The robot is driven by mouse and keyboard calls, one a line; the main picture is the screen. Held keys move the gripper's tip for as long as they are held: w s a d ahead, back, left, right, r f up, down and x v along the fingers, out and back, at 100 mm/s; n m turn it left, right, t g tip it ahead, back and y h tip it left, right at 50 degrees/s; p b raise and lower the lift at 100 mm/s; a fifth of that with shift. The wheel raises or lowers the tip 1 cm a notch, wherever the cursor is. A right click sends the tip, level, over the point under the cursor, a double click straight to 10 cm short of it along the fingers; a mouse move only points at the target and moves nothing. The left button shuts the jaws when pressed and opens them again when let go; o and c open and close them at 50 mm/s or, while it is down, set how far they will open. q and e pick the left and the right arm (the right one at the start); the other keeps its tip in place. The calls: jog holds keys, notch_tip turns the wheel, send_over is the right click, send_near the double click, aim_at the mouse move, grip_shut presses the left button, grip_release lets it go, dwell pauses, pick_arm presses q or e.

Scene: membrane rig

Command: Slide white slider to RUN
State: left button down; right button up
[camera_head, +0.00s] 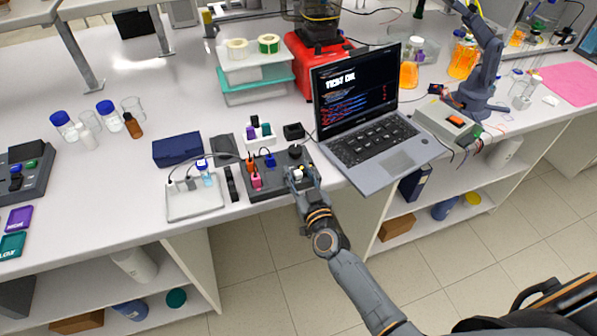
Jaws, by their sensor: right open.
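The black control box (277,189) of the rig lies near the front edge of the white bench, with orange, pink and blue parts on its top. A small white piece (298,174), which looks like the white slider, shows at the right end of the box. My right gripper (301,178) is open over that end, with its fingers around or just beside the white piece. I cannot tell whether they touch it. The fingers hide part of the box, and the RUN marking cannot be read. My left gripper is not in view.
An open laptop (375,150) stands close to the right of the box. A clear tray (194,204) with a small vial is to the left, and a dark blue case (177,150) behind it. A red device (312,65) stands at the back.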

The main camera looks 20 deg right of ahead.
aim_at(314, 169)
grip_shut()
jog(key=d, duration=0.4)
jog(key=shift+w, duration=0.1)
dwell(0.3)
jog(key=shift+c, duration=1.9)
grip_release()
jog(key=o, duration=0.4)
jog(key=shift+d, duration=0.1)
